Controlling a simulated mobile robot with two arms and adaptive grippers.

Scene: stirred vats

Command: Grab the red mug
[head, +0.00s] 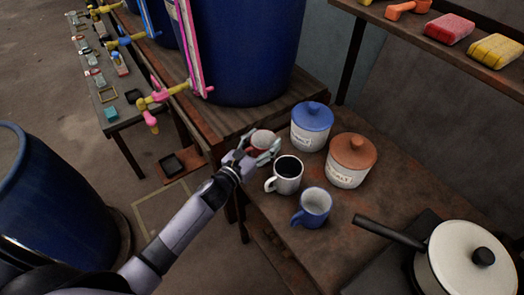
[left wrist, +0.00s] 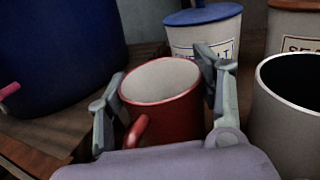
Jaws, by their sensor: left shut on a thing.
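The red mug (head: 262,139) stands on the brown table near its back left edge. In the left wrist view the red mug (left wrist: 165,115) is upright, with a pale inside and its handle toward the camera. My left gripper (head: 258,150) reaches it from the lower left. In the left wrist view the fingers of my left gripper (left wrist: 163,90) lie on both sides of the mug, shut on it. Part of the mug is hidden by the gripper in the head view. My right gripper is not in view.
A white mug with dark contents (head: 287,175) stands close beside the gripper. A blue mug (head: 314,207), a blue-lidded jar (head: 311,127) and an orange-lidded jar (head: 350,160) stand nearby. A large blue vat (head: 245,50) rises behind. A white pot (head: 468,262) is at the right.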

